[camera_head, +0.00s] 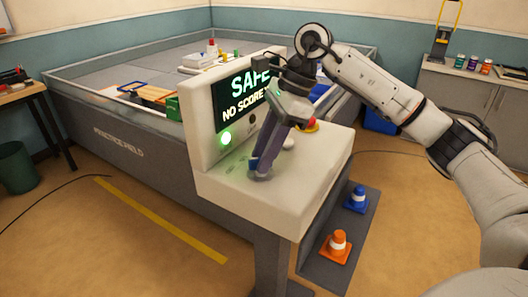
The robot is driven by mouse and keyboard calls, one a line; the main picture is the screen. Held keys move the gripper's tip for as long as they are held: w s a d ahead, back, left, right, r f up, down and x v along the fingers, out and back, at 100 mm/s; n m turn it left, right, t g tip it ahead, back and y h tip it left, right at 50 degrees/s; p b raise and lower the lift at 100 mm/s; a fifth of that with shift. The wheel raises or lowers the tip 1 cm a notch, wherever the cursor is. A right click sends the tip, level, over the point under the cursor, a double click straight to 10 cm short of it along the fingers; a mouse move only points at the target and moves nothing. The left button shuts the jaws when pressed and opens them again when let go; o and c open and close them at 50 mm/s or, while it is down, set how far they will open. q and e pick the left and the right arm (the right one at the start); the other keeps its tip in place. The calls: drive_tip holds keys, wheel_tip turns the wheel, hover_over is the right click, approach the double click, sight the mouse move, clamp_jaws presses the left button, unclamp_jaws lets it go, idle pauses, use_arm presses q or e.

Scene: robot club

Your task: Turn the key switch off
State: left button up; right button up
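The white console (224,184) stands in the middle, with a dark screen (232,100) reading "SAFE" and "NO SCORE" and a lit green lamp (225,139) below it. My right gripper (261,170) reaches down from the upper right, its fingertips low at the console's flat top, near the front left. The key switch cannot be made out; the gripper covers that part of the top. The fingers look close together, but whether they are shut on anything is hidden. A red button with a yellow collar (311,126) is partly behind the gripper. My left gripper is not in view.
A small white knob (289,143) sits right of the fingers. The walled practice field (120,140) lies behind the console.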

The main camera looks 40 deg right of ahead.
drive_tip(key=shift+d+r, duration=0.1)
drive_tip(key=shift+r, duration=0.15)
drive_tip(key=v, duration=1)
drive_tip(key=shift+f, duration=0.1)
